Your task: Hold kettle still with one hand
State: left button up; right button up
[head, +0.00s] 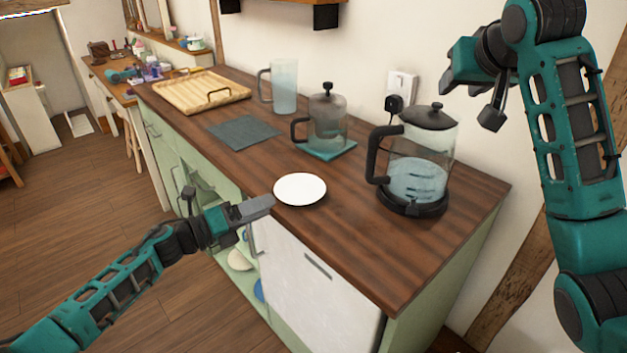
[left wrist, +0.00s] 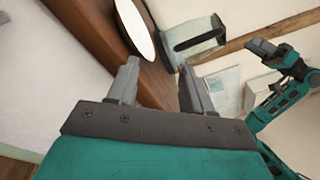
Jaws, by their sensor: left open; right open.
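The kettle (head: 418,172) is clear glass with a black lid, a black handle on its left side and some water inside. It stands upright on its black base (head: 412,206) at the right end of the wooden counter. It also appears tilted in the left wrist view (left wrist: 196,36). My left gripper (head: 226,200) is open and empty at the counter's front edge, left of the white plate and apart from the kettle. Its fingers show in the left wrist view (left wrist: 158,68). My right gripper (head: 470,98) is open and empty, raised near the wall above and right of the kettle.
A white plate (head: 300,189) lies near the counter's front edge, between my left gripper and the kettle. A plugged socket (head: 402,85) is behind the kettle.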

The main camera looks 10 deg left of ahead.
pick_arm(q)
jog(key=w+d+r+m+g, duration=0.2)
jog(key=d+r+m, duration=0.1)
jog(key=m, duration=0.3)
jog(key=m+h, duration=0.2)
jog(key=m, duration=0.5)
send_near(366, 168)
jog(key=shift+g, duration=0.3)
jog(key=x, duration=1.1)
jog(key=shift+w+r, duration=0.15)
jog(key=shift+w, duration=0.05)
jog(key=shift+c, duration=0.2)
grip_shut()
dwell(0.6)
